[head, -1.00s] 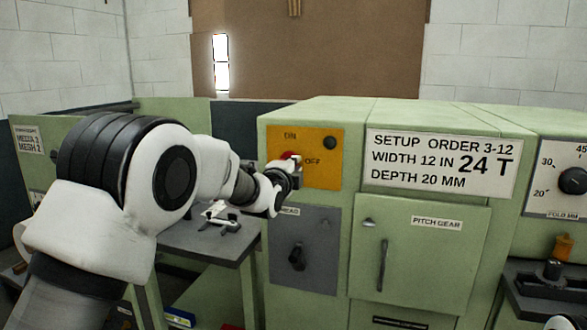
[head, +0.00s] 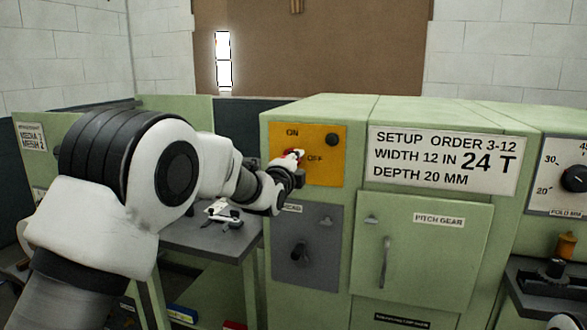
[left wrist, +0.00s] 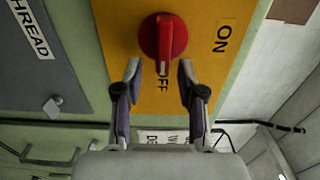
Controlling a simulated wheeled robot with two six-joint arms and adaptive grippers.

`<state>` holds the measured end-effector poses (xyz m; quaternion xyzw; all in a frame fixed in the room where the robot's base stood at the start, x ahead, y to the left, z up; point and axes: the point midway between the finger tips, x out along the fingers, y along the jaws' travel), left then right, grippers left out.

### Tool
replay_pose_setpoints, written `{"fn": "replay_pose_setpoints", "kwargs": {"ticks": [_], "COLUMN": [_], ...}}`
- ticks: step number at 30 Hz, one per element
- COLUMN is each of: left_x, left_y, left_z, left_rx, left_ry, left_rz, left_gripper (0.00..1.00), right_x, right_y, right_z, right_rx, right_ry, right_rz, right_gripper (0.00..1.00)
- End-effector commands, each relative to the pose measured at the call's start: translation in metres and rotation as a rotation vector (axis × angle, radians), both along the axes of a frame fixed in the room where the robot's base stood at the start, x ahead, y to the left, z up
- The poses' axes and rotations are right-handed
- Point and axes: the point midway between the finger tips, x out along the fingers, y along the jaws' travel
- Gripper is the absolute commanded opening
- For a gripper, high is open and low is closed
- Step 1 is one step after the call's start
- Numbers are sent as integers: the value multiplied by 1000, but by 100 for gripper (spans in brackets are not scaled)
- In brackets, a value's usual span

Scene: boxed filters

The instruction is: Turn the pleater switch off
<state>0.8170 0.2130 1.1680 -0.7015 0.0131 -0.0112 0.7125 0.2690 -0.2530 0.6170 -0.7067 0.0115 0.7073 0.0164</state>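The pleater switch is a red rotary knob (head: 290,160) on a yellow plate (head: 322,174) marked ON and OFF. In the left wrist view the red knob (left wrist: 163,38) has its raised bar pointing toward the OFF label, with ON off to the side. My left gripper (left wrist: 159,72) is open and empty, its two fingers apart on either side of the bar's OFF end, with no clear contact. In the head view the left gripper (head: 298,178) is just below and right of the knob and hides part of it. My right gripper does not show.
A dark round button (head: 332,140) is at the plate's upper right. Below is a grey panel (head: 318,225) with a dark knob. To the right are a setup sign (head: 443,160) and a pitch gear door (head: 440,255). A grey side table (head: 185,238) stands left.

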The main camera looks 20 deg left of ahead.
Motion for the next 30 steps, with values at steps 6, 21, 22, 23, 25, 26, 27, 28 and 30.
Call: {"fn": "replay_pose_setpoints", "kwargs": {"ticks": [6,21,22,23,25,26,27,28,30], "left_x": [-38,-118,-118,-118,-118,-118,-118,-118,-118], "left_y": [1,3,3,3,3,3,3,3,3], "left_z": [1,0,0,0,0,0,0,0,-1], "left_rx": [1,1,1,1,1,1,1,1,1], "left_ry": [1,2,2,2,2,2,2,2,2], "left_rz": [0,-1,-1,-1,-1,-1,-1,-1,-1], "left_gripper": [40,40,40,40,40,40,40,40,40], "right_x": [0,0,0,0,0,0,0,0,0], "right_y": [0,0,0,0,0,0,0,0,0], "right_z": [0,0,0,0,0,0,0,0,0], "right_rx": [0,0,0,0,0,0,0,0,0], "right_ry": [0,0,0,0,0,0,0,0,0], "right_rz": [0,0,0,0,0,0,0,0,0], "right_gripper": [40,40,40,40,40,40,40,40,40]}}
